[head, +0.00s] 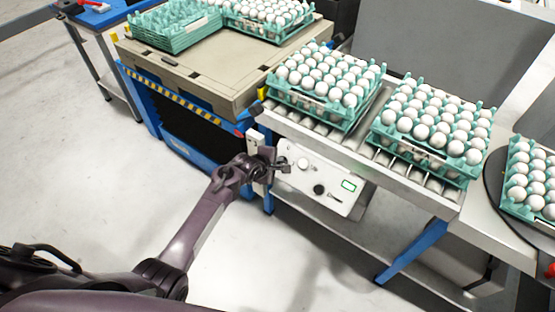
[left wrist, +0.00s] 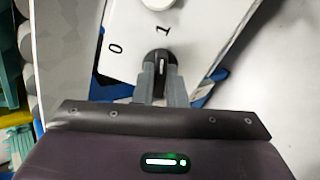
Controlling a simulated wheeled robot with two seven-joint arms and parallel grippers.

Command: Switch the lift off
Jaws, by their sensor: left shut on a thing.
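A white control panel (head: 327,205) hangs below the front edge of the roller conveyor. My left gripper (head: 284,164) is at its left end. In the left wrist view the fingers (left wrist: 160,88) are shut on a black rotary knob (left wrist: 160,62), one on each side. The panel face (left wrist: 135,25) there has a "0" to the left of the knob and a "1" above it. The knob's pale mark points up, roughly at the "1". In the head view the gripper hides this knob. The lift (head: 185,135) is blue, with striped edging. My right gripper is out of view.
The panel also has a white button (head: 303,164), a second black knob (head: 319,189) and a green-framed display (head: 349,185). Egg trays (head: 322,98) stand on the rollers above. A beige platform (head: 222,70) on the lift bears more trays. The floor in front is clear.

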